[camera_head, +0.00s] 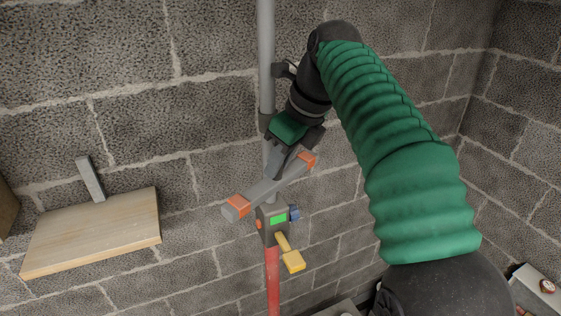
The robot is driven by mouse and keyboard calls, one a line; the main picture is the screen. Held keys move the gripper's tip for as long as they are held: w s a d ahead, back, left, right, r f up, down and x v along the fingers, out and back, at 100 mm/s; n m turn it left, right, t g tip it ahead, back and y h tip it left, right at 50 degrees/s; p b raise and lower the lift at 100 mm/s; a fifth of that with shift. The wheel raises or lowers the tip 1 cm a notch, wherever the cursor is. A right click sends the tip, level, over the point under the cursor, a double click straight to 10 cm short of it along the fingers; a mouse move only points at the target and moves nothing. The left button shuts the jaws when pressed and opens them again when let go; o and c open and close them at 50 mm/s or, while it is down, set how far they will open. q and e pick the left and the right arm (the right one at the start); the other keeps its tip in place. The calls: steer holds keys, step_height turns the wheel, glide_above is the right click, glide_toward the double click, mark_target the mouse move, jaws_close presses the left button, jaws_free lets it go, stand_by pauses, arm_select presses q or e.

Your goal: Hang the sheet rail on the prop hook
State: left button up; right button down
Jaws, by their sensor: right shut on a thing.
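The sheet rail (261,193) is a grey bar with orange bands near both ends. It lies slantwise in front of the prop, its right end higher than its left. My right gripper (275,172) is shut on the rail near its middle. The prop (266,45) is an upright pole, grey above and red below. A grey box with a green panel (278,219) and a yellow handle (291,260) sits on it just below the rail. A dark fitting (284,70) juts from the pole higher up. I cannot tell which part is the hook. My left gripper is out of view.
A wooden board (92,238) with a grey upright (90,178) stands out from the block wall at left. A grey box with a red-marked dial (540,287) is at lower right. The space between board and prop is clear.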

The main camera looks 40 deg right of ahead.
steer(key=shift+f, duration=0.4)
steer(key=c, duration=1.2)
jaws_free()
